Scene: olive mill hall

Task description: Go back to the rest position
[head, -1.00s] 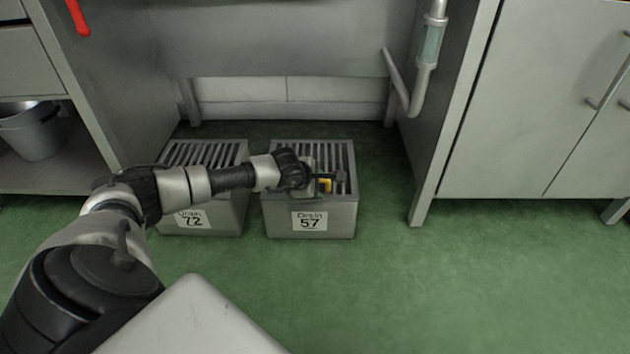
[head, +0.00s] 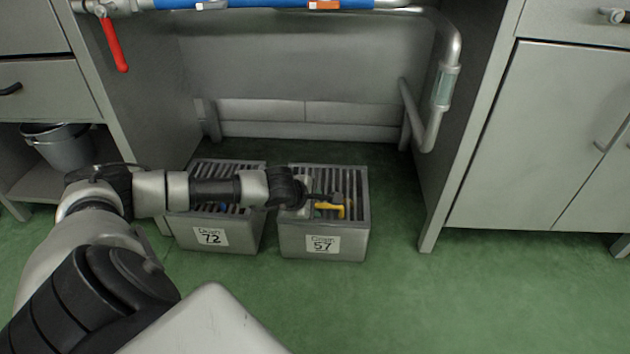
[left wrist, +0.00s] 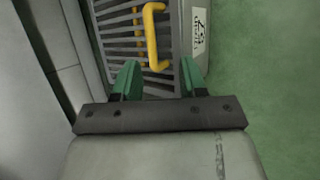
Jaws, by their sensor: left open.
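My left gripper (head: 326,199) is over the grated box labelled Drain 57 (head: 323,245). A yellow handle (head: 331,209) stands on that box's grate, close by the gripper. In the left wrist view the two green fingers (left wrist: 158,68) are apart with nothing between them. The yellow handle (left wrist: 153,38) shows beyond the fingertips, apart from them. My right gripper is in no view.
A second grated box labelled 72 (head: 213,238) stands to the left, partly behind my left arm, with a small blue thing (head: 222,207) on it. A blue-covered pipe with a red lever (head: 115,45) runs above. Cabinets (head: 540,135) flank the boxes. Green floor is clear in front.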

